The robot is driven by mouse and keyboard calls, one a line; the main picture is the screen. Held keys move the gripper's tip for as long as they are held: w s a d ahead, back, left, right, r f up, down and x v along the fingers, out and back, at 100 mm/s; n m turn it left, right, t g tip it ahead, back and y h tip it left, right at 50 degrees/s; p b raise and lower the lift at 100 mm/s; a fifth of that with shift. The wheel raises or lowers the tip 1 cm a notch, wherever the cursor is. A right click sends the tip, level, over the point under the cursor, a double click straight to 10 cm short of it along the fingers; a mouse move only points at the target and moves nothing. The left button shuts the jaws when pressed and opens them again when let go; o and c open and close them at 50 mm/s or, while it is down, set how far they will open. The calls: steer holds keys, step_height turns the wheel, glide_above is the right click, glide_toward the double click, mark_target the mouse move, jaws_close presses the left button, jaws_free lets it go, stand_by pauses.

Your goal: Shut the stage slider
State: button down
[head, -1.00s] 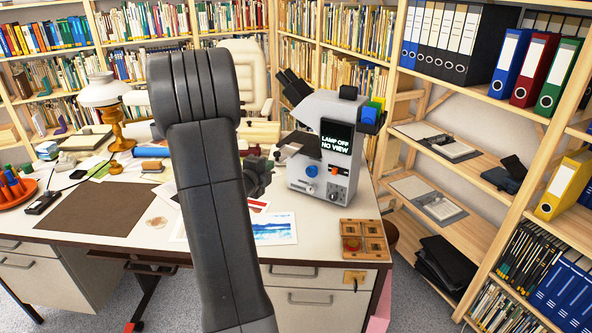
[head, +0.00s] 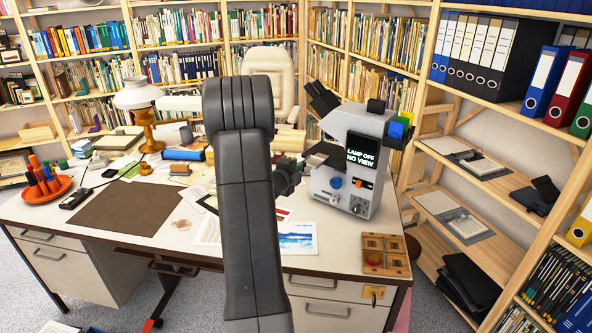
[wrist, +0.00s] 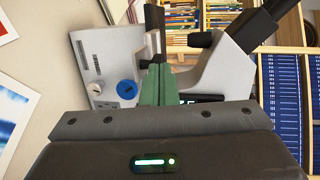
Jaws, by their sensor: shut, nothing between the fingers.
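The white microscope (head: 347,150) stands at the right end of the desk. Its screen (head: 361,150) reads "LAMP OFF NO VIEW". A black stage plate (head: 326,153) juts from its left side. A blue knob (head: 335,182) and an orange control (head: 357,183) sit on its front. I cannot tell which part is the stage slider. In the head view my gripper is largely hidden beside my arm, left of the microscope. In the wrist view my shut, empty gripper (wrist: 154,55) is in front of the microscope body (wrist: 103,60), with the blue knob (wrist: 127,90) left of it. Contact cannot be told.
A wooden box of samples (head: 386,255) lies at the desk's front right corner. Prints (head: 297,238) lie left of it. A brown mat (head: 124,207) covers the desk's left part. Shelves (head: 470,165) stand close on the right.

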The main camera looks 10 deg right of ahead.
mark_target(315, 162)
steer(key=x, duration=0.3)
steer(key=d+r+x, duration=0.1)
steer(key=x, duration=0.6)
steer(key=shift+s+d+r+b, duration=0.2)
steer(key=shift+d+r+b, duration=0.1)
steer(key=shift+d, duration=0.15)
steer(key=shift+w+d+r, duration=0.1)
steer(key=shift+d, duration=0.05)
steer(key=shift+r, duration=0.25)
